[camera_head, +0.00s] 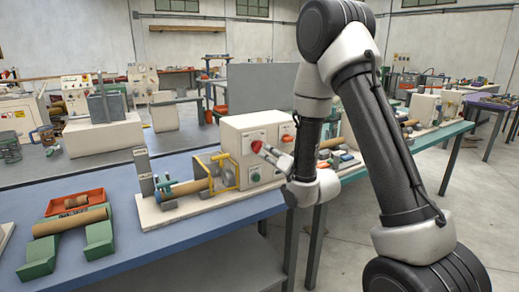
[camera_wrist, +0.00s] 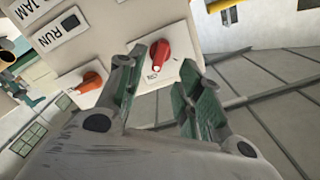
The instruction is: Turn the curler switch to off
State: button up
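A cream control box (camera_head: 232,130) stands on the blue bench as part of the winder. In the wrist view a red rotary knob (camera_wrist: 160,54) sits on a white plate on its panel, with small lettering beside it too small to read surely. An orange knob (camera_wrist: 90,80) is on another plate to the left. I cannot read which switch is named curler. My gripper (camera_wrist: 160,92) is open, with its green-padded fingers apart and the red knob seen beyond the gap between them. In the head view my gripper (camera_head: 265,150) is close to the panel's upper left switch.
A yellow guard frame (camera_head: 224,172) and a brown roll (camera_head: 188,188) are left of the box. An orange switch (camera_head: 287,138) is at the panel's upper right. An orange tray (camera_head: 75,202) lies at the bench's left. JAM and RUN labels (camera_wrist: 70,22) show on the box.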

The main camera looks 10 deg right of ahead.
aim_at(260, 148)
jog(key=x, duration=0.7)
jog(key=shift+w+a, duration=0.1)
jog(key=shift+w, duration=0.2)
grip_shut()
